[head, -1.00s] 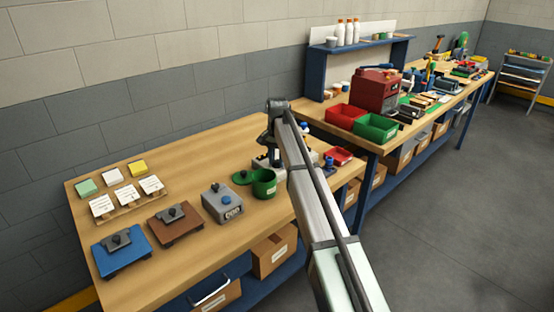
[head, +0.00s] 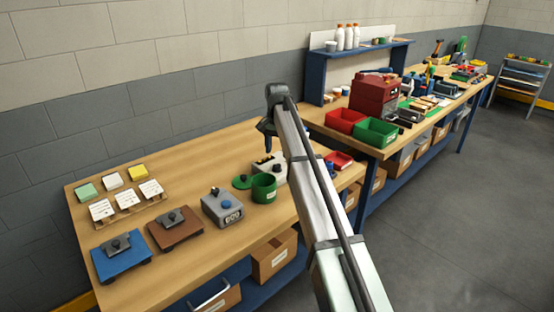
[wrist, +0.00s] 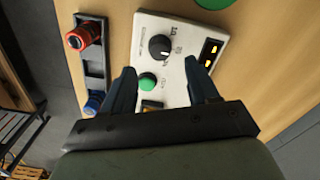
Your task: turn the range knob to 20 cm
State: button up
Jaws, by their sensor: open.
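A white control box (wrist: 180,27) lies below my gripper in the wrist view. Its black range knob (wrist: 160,47) has a white pointer line, with printed marks around it too small to read. A green button (wrist: 147,82) and a dark display with yellow digits (wrist: 209,51) are on the same panel. My gripper (wrist: 160,80) is open and empty, its blue fingers apart above the panel, not touching the knob. In the head view the box (head: 272,170) is partly hidden behind my arm, and my gripper (head: 267,146) hangs above it.
A black holder (wrist: 93,60) with a red-capped part (wrist: 83,37) and a blue part (wrist: 94,103) stands beside the box. A green tub (head: 264,187) and grey box (head: 222,206) are to its left.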

aim_at(277, 165)
notch_tip(277, 165, up, 7)
jog(key=shift+r, duration=0.2)
dwell(0.4)
